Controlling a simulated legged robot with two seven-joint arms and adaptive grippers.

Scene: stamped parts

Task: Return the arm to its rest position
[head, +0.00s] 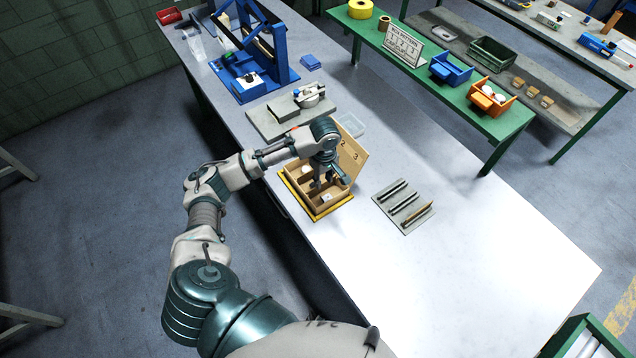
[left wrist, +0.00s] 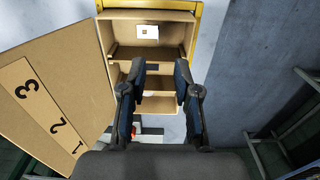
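My left arm reaches in from the lower left of the head view. Its gripper (head: 327,178) points down over the wooden compartment box (head: 318,211). In the left wrist view my left gripper (left wrist: 158,72) is open, its two dark fingers apart with nothing between them. The box also shows there (left wrist: 188,40), with dividers across it. A white square tag (left wrist: 147,32) with a dark mark lies in the compartment farthest from the gripper. Part of the box is hidden behind the fingers and the wrist. My right gripper is not in view.
The box's raised lid (head: 352,157) bears numbers. A grey plate (head: 403,206) with slotted bars lies to the right. A grey block fixture (head: 272,120) and a blue frame (head: 270,45) stand farther back. The table's near right (head: 480,270) is clear.

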